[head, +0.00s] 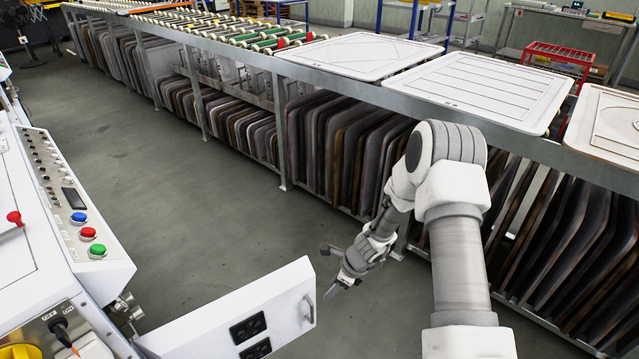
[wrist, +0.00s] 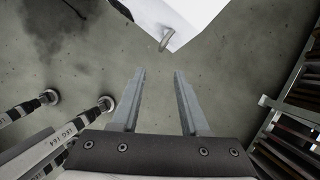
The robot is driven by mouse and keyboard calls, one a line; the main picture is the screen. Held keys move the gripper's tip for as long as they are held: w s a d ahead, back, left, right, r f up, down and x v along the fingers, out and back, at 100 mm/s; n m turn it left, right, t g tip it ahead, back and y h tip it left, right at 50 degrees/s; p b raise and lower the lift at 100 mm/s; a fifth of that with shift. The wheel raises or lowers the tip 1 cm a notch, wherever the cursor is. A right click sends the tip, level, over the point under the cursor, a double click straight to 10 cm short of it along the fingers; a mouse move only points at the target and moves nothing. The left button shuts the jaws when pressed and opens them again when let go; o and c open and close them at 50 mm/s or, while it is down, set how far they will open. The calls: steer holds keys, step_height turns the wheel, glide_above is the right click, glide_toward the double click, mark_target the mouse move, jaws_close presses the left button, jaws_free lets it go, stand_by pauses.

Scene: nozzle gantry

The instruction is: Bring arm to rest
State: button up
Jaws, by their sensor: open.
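My gripper (head: 339,284) is at the end of my arm (head: 455,220), held low over the floor in the aisle. In the wrist view my gripper (wrist: 160,80) shows two straight fingers spread apart with only bare floor between them. It holds nothing. A white panel like an open door (head: 240,315) stands just left of my gripper in the head view. Its bar handle (head: 308,309) is close to the fingertips but apart from them. In the wrist view the handle (wrist: 166,40) lies ahead of the fingertips.
A white machine with a button console (head: 75,205) stands at the left. A long metal rack (head: 285,120) with rollers, white panels on top and dark panels below runs along the right. The grey floor (head: 150,150) between them is clear. Striped machine legs (wrist: 75,130) stand at left in the wrist view.

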steer(key=s+r+n+t, duration=0.15)
steer(key=r+n, duration=0.25)
steer(key=r, duration=0.6)
steer(key=s+r+n, duration=0.2)
steer(key=r+n, duration=0.2)
steer(key=r, duration=0.5)
steer(key=s+r+n, duration=0.2)
steer(key=r+n, duration=0.2)
steer(key=r, duration=0.6)
steer(key=s+d+r+n+t+h+p, duration=0.1)
steer(key=s+d+r+n+h, duration=0.15)
steer(key=s+r+n, duration=0.65)
steer(key=s+d+r+n+t+h, duration=0.15)
steer(key=s+d+r, duration=0.35)
steer(key=s, duration=0.7)
step_height(320, 180, up, 18)
steer(key=p, duration=1.7)
steer(key=shift+a+n+p, duration=0.35)
steer(key=shift+a+p, duration=0.05)
